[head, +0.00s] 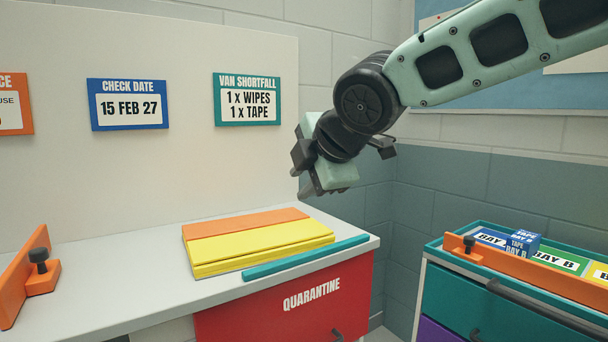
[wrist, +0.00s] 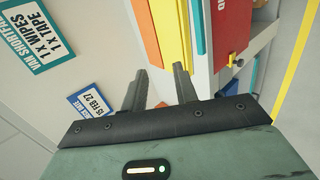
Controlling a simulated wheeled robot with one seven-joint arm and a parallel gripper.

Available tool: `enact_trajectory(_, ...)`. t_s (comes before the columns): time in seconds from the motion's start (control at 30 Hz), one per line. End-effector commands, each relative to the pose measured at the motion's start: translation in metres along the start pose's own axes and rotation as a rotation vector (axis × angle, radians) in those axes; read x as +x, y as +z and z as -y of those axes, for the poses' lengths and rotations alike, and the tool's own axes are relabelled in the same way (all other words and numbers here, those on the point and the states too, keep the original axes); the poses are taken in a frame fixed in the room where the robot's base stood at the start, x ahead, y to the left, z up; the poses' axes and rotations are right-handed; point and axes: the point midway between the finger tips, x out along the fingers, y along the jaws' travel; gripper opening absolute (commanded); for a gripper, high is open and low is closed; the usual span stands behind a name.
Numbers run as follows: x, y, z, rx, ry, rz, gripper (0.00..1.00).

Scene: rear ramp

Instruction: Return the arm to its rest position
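My arm reaches in from the upper right of the head view, with its elbow bent and its wrist hanging over the right end of the white counter (head: 130,270). My gripper (head: 301,172) is in the air above the yellow and orange folded boards and clear of them. In the wrist view my gripper (wrist: 160,78) shows two dark fingers apart, with nothing between them.
Yellow board (head: 260,240), orange board (head: 245,222) and a teal strip (head: 305,258) lie on the counter above the red QUARANTINE drawer (head: 290,310). A teal cart (head: 500,290) with labelled bins and a blue tape box (head: 522,243) stands right. Signs hang behind.

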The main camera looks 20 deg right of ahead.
Motion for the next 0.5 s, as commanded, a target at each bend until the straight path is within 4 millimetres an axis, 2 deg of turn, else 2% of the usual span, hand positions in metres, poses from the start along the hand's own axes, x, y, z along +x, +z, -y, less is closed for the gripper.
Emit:
enact_trajectory(0.43,0.0003,0.0,0.0002,0.0,-0.001,0.0,0.29)
enact_trajectory(0.5,0.0026,-0.0042,0.0084,0.021,-0.021,-0.005,0.29)
